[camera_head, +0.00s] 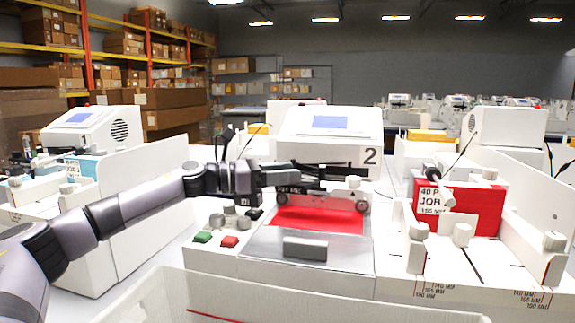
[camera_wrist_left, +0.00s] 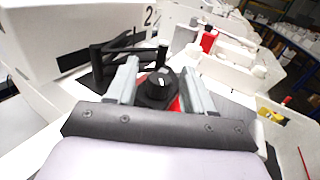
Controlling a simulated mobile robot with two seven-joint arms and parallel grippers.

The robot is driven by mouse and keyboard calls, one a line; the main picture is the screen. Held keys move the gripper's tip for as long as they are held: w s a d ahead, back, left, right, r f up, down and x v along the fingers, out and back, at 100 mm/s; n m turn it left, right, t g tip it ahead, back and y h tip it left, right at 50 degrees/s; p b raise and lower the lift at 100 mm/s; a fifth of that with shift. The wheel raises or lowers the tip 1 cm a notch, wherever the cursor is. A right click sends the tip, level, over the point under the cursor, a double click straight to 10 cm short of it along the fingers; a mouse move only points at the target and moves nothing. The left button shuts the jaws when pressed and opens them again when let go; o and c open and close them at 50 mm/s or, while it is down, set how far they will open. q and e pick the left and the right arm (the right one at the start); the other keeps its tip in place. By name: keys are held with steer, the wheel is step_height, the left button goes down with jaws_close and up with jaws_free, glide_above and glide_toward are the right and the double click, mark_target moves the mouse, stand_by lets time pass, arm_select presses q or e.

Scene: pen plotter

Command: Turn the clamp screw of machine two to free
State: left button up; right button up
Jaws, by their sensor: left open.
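Machine two (camera_head: 330,130), white with a large "2" and a blue screen, stands in the middle of the head view. My left arm reaches in from the left, and its open gripper (camera_head: 300,174) is at the machine's front, just above the red sheet (camera_head: 318,218). In the left wrist view, a round black knob (camera_wrist_left: 158,86) with a white pointer mark, apparently the clamp screw, sits between the two grey fingers of this gripper (camera_wrist_left: 160,68). Gaps show on both sides of the knob. It is hidden behind the gripper in the head view. My right gripper is out of view.
Green (camera_head: 203,237) and red (camera_head: 229,241) buttons sit on the machine's front left. A white tray (camera_head: 160,300) is in the foreground. Machine one (camera_head: 92,128) is at left, and a red job box (camera_head: 475,208) at right. Black bars (camera_wrist_left: 120,50) run close beside the left finger.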

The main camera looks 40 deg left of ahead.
arm_select(q)
steer(key=shift+w+d, duration=0.2)
steer(key=shift+w, duration=0.15)
steer(key=c, duration=0.9)
